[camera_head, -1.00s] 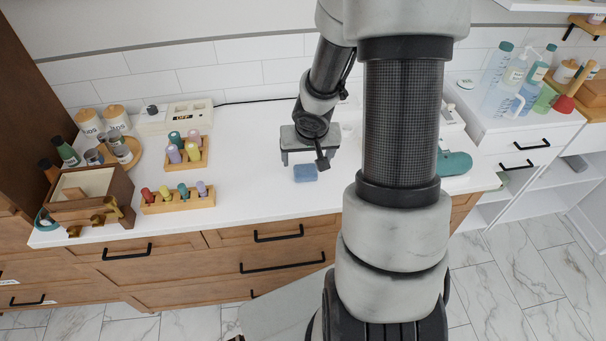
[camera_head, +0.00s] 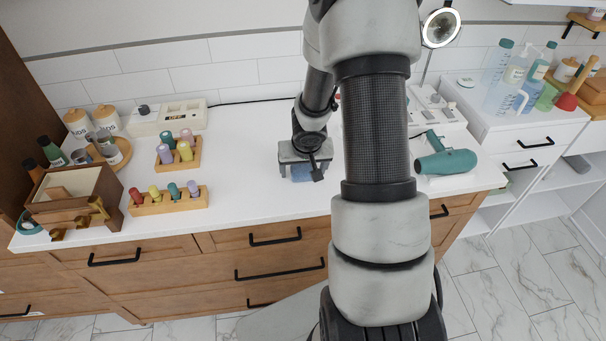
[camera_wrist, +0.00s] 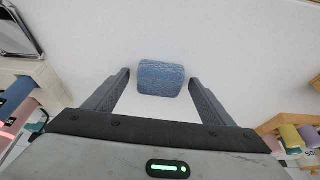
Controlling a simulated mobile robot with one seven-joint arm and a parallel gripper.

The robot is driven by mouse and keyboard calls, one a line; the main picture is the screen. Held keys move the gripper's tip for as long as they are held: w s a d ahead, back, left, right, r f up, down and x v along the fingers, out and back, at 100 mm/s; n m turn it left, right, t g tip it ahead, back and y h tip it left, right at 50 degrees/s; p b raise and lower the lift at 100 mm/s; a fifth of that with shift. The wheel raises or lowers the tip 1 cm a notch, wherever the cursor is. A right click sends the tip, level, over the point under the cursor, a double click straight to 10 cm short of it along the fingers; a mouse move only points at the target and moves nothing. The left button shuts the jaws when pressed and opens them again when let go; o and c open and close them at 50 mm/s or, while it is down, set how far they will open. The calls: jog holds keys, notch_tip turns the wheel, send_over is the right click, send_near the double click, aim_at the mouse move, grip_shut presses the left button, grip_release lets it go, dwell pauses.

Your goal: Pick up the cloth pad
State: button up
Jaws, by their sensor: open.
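The cloth pad (camera_head: 301,173) is a small blue block-like pad on the white countertop, partly hidden by my gripper in the head view. In the wrist view the cloth pad (camera_wrist: 161,78) lies whole, ahead of and between the two fingers. My gripper (camera_head: 300,172) is above it in the head view. In the wrist view my gripper (camera_wrist: 160,80) is open, one finger on each side, with white counter showing between the pad and each finger. I cannot tell the exact height of the fingertips over the counter.
Wooden racks with coloured bottles (camera_head: 170,200) stand to the left, near a wooden box (camera_head: 75,197). A teal hair dryer (camera_head: 446,162) lies at the right. A round lit mirror (camera_head: 440,28) stands behind it. The counter around the pad is clear.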

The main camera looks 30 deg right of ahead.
aim_at(303, 170)
jog(key=c, duration=1.1)
jog(key=shift+r, duration=0.1)
jog(key=shift+c, duration=0.2)
notch_tip(303, 170, up, 10)
jog(key=p, duration=0.8)
